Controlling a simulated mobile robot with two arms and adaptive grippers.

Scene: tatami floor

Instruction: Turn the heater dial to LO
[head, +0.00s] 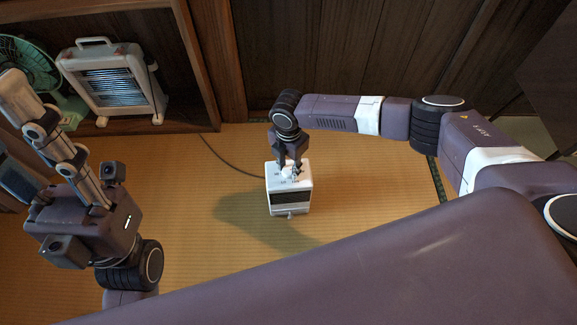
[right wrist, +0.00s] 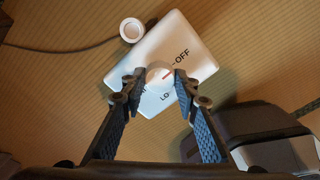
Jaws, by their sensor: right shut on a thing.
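The heater (head: 289,183) is a small white box with a dark front grille, standing on the tatami floor. Its white top shows in the right wrist view (right wrist: 190,47) with the printed labels OFF and LO. The dial (right wrist: 158,70) is a pale round knob with a red mark on the side toward the labels; I cannot tell exactly where the mark points. My right gripper (right wrist: 156,80) reaches down from above and is shut on the dial, one finger on each side. In the head view, the right gripper (head: 290,167) hides most of it. My left gripper (head: 14,120) is raised at the left, fingers apart and empty.
A dark cable (head: 232,163) runs over the floor to the heater's left side.

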